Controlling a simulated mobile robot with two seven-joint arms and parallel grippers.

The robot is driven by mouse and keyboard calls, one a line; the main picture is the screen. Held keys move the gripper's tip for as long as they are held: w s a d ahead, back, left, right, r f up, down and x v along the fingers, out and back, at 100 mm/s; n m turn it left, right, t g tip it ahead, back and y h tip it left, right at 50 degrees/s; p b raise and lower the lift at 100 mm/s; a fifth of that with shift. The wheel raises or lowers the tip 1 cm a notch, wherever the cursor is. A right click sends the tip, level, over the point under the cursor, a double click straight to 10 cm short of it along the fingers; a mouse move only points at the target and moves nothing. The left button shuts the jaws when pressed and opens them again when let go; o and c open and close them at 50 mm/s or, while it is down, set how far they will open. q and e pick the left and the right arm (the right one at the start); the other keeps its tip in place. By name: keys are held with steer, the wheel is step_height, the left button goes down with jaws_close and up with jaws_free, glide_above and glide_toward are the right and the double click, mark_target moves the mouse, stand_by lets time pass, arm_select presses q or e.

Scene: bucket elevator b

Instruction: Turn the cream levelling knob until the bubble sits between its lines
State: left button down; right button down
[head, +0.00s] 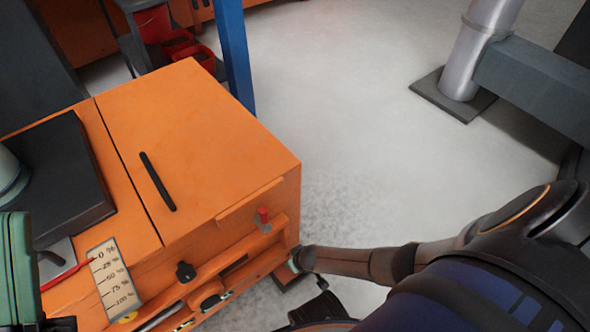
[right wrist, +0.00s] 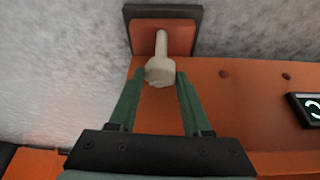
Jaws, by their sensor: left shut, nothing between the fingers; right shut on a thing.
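The cream levelling knob (right wrist: 160,72) shows in the right wrist view, a pale round head on a thin stem in front of a reddish plate. My right gripper (right wrist: 161,76) is shut on it, one green fingertip on each side of the head. In the head view the knob and right fingertips are hidden or too small to tell. My left gripper (head: 20,265) is shut and empty at the head view's left edge.
An orange cabinet (head: 200,130) fills the left of the head view, with a black handle bar on top. A percent scale plate (head: 109,280) with a red pointer and a small red-topped peg (head: 263,217) are at its front.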

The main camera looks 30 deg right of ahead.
steer(key=shift+c, duration=1.7)
jaws_free()
arm_select(q)
step_height(320, 180, up, 11)
steer(key=a+p, duration=0.1)
steer(key=p, duration=0.8)
steer(key=shift+s+f+t+p, duration=0.2)
steer(key=shift+t+p, duration=0.1)
steer(key=shift+p, duration=0.1)
arm_select(e)
steer(key=v, duration=1.2)
steer(key=shift+r, duration=0.3)
steer(key=shift+s, duration=0.1)
